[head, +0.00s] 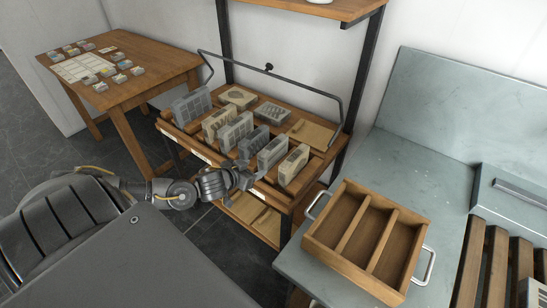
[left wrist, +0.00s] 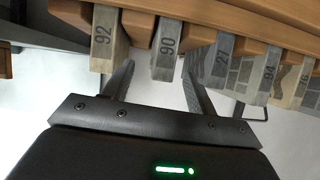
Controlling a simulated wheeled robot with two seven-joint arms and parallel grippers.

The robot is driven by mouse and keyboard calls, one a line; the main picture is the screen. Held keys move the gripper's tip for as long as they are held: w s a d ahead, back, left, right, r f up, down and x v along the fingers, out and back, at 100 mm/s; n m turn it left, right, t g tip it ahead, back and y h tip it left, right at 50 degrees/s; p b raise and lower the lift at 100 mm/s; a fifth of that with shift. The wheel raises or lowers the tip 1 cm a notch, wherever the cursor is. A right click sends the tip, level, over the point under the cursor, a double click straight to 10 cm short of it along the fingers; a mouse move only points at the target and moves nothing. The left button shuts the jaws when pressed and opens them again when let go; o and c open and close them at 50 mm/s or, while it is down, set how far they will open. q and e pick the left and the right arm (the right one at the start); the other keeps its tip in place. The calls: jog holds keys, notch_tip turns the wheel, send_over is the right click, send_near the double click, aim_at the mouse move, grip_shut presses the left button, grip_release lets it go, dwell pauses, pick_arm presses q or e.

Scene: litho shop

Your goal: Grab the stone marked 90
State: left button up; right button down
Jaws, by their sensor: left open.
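The stone marked 90 (left wrist: 166,48) is a grey slab seen end-on in the left wrist view, its number on its narrow face. In the head view it appears to be the grey slab (head: 272,152) second from the right in the front row. My left gripper (head: 246,179) is in front of the rack, left of and below that slab. In the left wrist view its open fingers (left wrist: 158,88) show on either side of the stone, with nothing held. I cannot tell how far the fingertips reach along it. My right gripper is not in view.
Stone 92 (left wrist: 106,40) and dark stone 21 (left wrist: 223,60) stand close on either side; stone 94 (left wrist: 266,78) is beyond. The wooden rack (head: 312,134) has a metal rail behind. A divided wooden tray (head: 346,226) sits on the grey bench at right. A small table (head: 140,84) stands left.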

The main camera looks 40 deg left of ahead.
pick_arm(q)
jog(key=t, duration=0.1)
send_near(272, 145)
jog(key=w, duration=0.1)
jog(key=w+f, duration=0.1)
jog(key=w, duration=0.1)
jog(key=shift+a+f+h, duration=0.1)
jog(key=shift+f+h, duration=0.05)
jog(key=shift+h, duration=0.15)
jog(key=shift+w+p, duration=0.3)
jog(key=shift+p, duration=0.15)
jog(key=x, duration=0.4)
jog(key=shift+w+f+p, duration=0.15)
jog(key=shift+w+p, duration=0.1)
jog(key=shift+p, duration=0.15)
jog(key=shift+s, duration=0.1)
jog(key=shift+c, duration=1.3)
grip_shut()
